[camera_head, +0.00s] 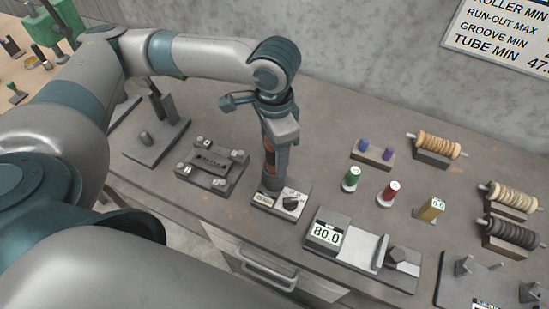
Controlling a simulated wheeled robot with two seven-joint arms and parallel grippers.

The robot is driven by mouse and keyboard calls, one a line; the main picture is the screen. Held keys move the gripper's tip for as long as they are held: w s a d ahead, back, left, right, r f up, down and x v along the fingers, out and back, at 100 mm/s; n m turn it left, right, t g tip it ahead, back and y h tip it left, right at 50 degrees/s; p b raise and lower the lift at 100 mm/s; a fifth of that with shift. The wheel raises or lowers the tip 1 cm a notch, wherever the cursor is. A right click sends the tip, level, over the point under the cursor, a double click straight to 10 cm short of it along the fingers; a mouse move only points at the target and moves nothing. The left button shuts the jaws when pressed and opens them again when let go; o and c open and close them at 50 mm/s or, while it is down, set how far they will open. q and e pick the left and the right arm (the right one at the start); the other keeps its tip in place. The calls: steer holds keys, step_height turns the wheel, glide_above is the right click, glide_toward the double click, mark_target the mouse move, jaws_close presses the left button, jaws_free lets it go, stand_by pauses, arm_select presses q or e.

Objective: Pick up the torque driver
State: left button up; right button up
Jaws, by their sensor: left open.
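An upright dark tool with an orange patch, which looks like the torque driver (269,168), stands at a small base (278,202) with a dial and label on the workbench. My left gripper (279,132) comes down from above at the tool's upper part. It is open. The wrist and gripper hide the tool's top, and I cannot tell whether the fingers touch it. My right gripper is not in view.
A low dark fixture (211,163) is to the left. Green (351,179) and red (390,191) capped pieces and spooled rollers (438,146) stand to the right. A drawer handle (266,270) is below the bench edge.

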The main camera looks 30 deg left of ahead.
arm_select(q)
steer(key=c, duration=1.4)
steer(key=shift+o, duration=0.2)
steer(key=shift+r, duration=0.2)
step_height(320, 180, up, 8)
steer(key=p, duration=0.9)
steer(key=shift+f+p, duration=0.2)
steer(key=shift+p, duration=0.15)
steer(key=shift+r+p, duration=0.65)
steer(key=shift+r, duration=0.4)
steer(key=shift+a, duration=0.1)
